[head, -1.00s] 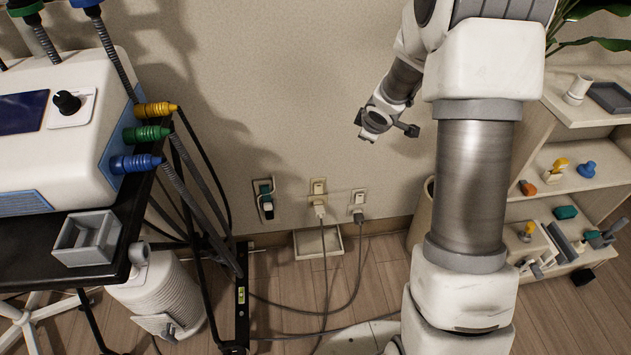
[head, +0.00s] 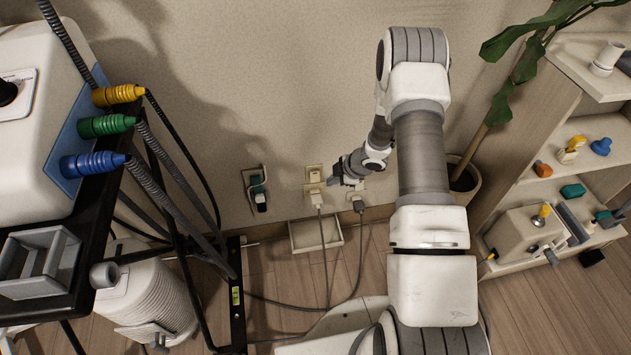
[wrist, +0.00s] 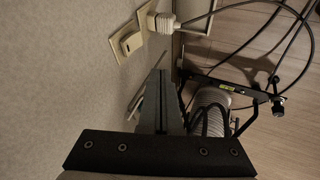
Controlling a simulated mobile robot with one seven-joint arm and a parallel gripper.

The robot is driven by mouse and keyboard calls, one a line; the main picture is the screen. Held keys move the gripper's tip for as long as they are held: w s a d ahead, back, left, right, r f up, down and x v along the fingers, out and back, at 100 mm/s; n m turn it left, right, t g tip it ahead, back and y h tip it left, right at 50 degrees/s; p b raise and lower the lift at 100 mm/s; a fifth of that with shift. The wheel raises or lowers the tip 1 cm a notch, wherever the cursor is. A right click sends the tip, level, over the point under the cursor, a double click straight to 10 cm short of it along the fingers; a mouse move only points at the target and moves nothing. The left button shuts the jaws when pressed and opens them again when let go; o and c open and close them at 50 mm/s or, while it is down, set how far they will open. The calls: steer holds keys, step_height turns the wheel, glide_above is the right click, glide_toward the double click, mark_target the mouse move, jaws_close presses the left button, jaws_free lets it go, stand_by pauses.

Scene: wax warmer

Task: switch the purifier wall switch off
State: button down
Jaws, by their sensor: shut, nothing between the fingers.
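Low on the wall is a cream rocker switch (head: 314,173) above a plugged-in outlet. In the wrist view what looks like this switch (wrist: 128,43) shows on its plate beyond my fingertips, beside a white plug (wrist: 163,22). A second wall plate with a dark plug (head: 357,204) is to the right, its upper part hidden by my gripper. A third plate with a teal fitting (head: 256,188) is to the left. No label shows which one serves the purifier. My gripper (head: 333,180) is shut and empty, close to the wall just right of the rocker; contact cannot be told.
Cords run down from the plugs past a shallow tray (head: 317,247) on the floor. A black stand (head: 235,290) and a white ribbed canister (head: 150,300) are at left. A potted plant (head: 463,180) and shelves (head: 560,170) are at right.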

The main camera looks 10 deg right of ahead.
mark_target(315, 176)
steer(key=b+x, duration=0.1)
steer(key=x, duration=0.2)
steer(key=w+b+x, duration=0.1)
steer(key=b+x, duration=0.1)
steer(key=x, duration=0.2)
steer(key=b+x, duration=0.1)
steer(key=x, duration=0.3)
steer(key=shift+w+d+r+b, duration=0.15)
steer(key=shift+w+b, duration=0.2)
steer(key=shift+w+f+b, duration=0.25)
steer(key=shift+w+b, duration=0.05)
steer(key=shift+w, duration=0.6)
steer(key=shift+w+f, duration=0.3)
steer(key=shift+r, duration=0.1)
